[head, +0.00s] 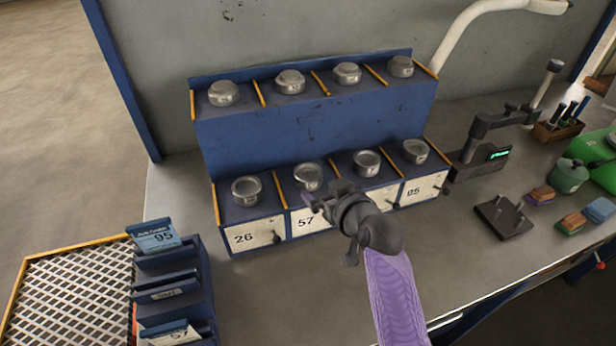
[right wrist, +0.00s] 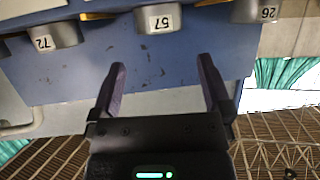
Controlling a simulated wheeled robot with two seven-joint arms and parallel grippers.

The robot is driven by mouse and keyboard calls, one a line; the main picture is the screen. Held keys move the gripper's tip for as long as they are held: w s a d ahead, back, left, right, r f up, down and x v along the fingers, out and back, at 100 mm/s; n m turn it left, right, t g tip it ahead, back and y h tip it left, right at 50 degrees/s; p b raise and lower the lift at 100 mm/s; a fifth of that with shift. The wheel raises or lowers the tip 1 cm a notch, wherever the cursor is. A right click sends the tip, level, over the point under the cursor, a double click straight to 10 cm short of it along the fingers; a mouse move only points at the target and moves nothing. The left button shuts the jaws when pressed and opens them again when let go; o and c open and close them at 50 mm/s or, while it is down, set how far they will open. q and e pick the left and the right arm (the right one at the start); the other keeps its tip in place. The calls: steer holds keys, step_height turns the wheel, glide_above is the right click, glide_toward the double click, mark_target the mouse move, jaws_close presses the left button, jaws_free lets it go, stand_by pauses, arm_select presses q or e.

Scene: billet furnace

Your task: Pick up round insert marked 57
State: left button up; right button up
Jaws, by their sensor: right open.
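The round metal insert marked 57 (right wrist: 157,19) shows upside down at the top of the right wrist view, its label facing me. In the head view, a round insert (head: 307,175) sits on the lower shelf above the drawer labelled 57 (head: 305,222). My right gripper (head: 322,194) is just in front of and slightly below that insert. In the right wrist view its two fingers (right wrist: 161,62) are spread with nothing between them, and the insert is beyond the tips, apart from them. My left gripper is out of view.
The blue rack (head: 300,124) holds two rows of inserts. Inserts marked 72 (right wrist: 55,38) and 26 (right wrist: 255,10) flank the 57. A card holder (head: 172,285) stands at lower left.

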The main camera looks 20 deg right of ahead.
mark_target(309, 175)
steer(key=b+x, duration=0.3)
steer(key=x, duration=0.6)
steer(key=shift+f, duration=0.1)
steer(key=shift+w, duration=0.1)
steer(key=shift+c, duration=0.4)
jaws_close()
